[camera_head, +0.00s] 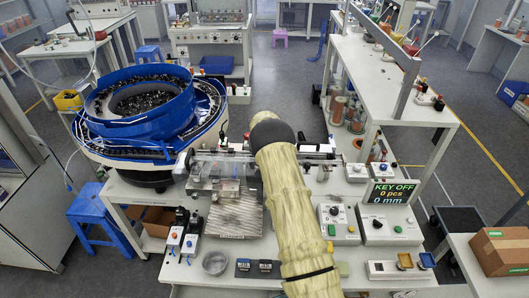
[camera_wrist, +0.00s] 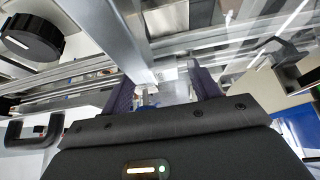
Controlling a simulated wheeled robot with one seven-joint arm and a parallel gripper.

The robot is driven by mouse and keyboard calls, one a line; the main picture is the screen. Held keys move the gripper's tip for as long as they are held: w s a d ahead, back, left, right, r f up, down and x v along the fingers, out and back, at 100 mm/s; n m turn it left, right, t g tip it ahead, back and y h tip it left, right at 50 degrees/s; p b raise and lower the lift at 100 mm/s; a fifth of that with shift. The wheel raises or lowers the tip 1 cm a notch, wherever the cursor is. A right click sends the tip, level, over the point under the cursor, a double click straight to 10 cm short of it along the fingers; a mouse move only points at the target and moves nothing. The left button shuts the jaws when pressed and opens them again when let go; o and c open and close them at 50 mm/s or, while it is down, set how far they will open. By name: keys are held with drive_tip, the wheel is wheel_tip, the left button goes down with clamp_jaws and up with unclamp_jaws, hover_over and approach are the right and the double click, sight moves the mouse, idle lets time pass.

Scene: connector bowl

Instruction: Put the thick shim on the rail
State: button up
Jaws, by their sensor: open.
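My gripper (camera_wrist: 163,88) shows in the wrist view with its two dark fingers apart. In the head view my arm covers the middle of the bench and hides the fingers. A long metal rail assembly (camera_head: 225,157) runs across the bench behind my arm; I cannot tell which part of it is the task's rail. Metal bars (camera_wrist: 85,75) also cross the wrist view near the fingers. I cannot pick out the thick shim in either view. No held object can be made out between the fingers.
A blue bowl feeder (camera_head: 137,105) stands at the left.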

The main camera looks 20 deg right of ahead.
drive_tip(key=shift+r, duration=0.15)
drive_tip(key=shift+r, duration=0.15)
drive_tip(key=b+v, duration=0.3)
drive_tip(key=v, duration=0.8)
drive_tip(key=shift+s+r+b, duration=0.2)
drive_tip(key=shift+r+b, duration=0.1)
drive_tip(key=shift+s+a, duration=0.1)
drive_tip(key=s+a+r+n+g, duration=0.1)
drive_tip(key=s+a, duration=0.3)
drive_tip(key=s, duration=0.8)
drive_tip(key=s+a+r+n+g+y, duration=0.1)
drive_tip(key=s+a, duration=0.4)
drive_tip(key=s, duration=0.7)
drive_tip(key=s+a+r+n+g+y, duration=0.1)
drive_tip(key=s+a, duration=0.3)
drive_tip(key=s, duration=0.9)
drive_tip(key=shift+a+r+n, duration=0.15)
drive_tip(key=shift+n, duration=0.65)
drive_tip(key=shift+c, duration=0.4)
